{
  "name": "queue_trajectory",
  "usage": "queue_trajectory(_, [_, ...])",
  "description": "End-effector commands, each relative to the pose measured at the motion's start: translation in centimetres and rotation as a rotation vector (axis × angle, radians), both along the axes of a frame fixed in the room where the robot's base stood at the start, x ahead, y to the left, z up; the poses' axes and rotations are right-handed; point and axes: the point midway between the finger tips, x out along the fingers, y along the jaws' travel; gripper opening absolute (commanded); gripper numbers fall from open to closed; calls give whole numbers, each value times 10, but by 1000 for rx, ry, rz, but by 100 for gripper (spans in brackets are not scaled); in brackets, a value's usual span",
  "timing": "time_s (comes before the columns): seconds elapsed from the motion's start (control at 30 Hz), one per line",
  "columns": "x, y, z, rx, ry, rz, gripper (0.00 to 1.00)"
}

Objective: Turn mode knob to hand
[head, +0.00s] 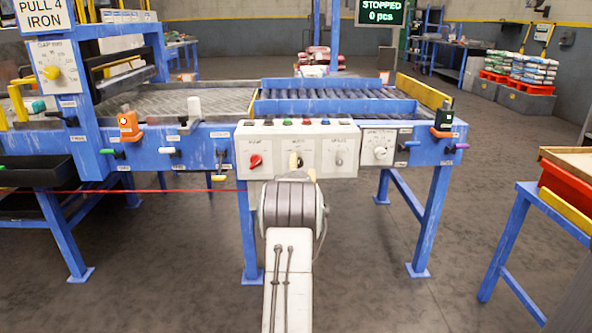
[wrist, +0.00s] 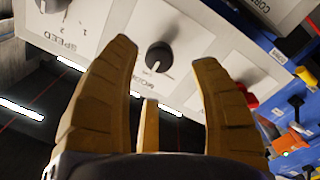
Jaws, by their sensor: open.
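The mode knob (wrist: 158,57) is a round black knob with a pale pointer line, on the middle plate of the white control panel (head: 270,130). Nothing is held. I cannot tell how much gap is left between the fingertips and the panel.
A red knob (head: 254,160) is left of the mode plate and a grey speed knob (head: 339,158) is right of it. Small buttons line the panel's top. A white dial (head: 379,152) is farther right. A blue table (head: 510,245) with a red crate stands at the right.

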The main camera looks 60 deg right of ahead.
Motion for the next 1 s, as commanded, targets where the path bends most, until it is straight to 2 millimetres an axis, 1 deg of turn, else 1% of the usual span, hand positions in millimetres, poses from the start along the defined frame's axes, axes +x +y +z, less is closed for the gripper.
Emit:
queue_trajectory(0.03, [3, -4, -5, -3, -2, 1, 57])
queue_trajectory(0.1, [6, -10, -6, -2, -1, 1, 57])
queue_trajectory(0.5, [20, -35, -1, 0, -1, 1, 57])
queue_trajectory(0.7, [24, -41, 0, 0, -1, 1, 57])
queue_trajectory(1.0, [25, -43, 0, 2, 0, 1, 57])
